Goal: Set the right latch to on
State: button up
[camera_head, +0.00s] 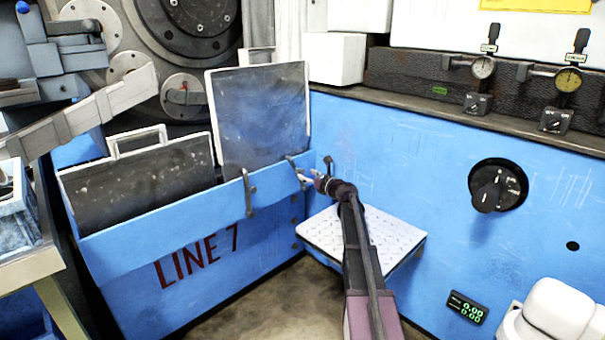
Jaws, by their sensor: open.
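Two dark latches sit on the front wall of the blue LINE 7 box. The left latch (249,191) hangs across the top edge of the wall. The right latch (291,164) is at the box's right end, close to the corner with the blue machine panel. My gripper (306,177) is just right of the right latch, its tips pointing left toward it. The jaws are open and look empty. They are small here, and I cannot tell whether they touch the latch. My dark arm reaches up from the bottom of the view.
A white tread plate (321,235) juts from the panel below my arm. A black rotary knob (487,196) and a green digital display (466,308) are on the panel. Dial gauges (483,68) stand on the ledge. A framed dark panel (259,115) stands upright behind the latches.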

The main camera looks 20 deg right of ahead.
aim_at(303, 173)
jog(key=shift+x, duration=1.65)
grip_shut()
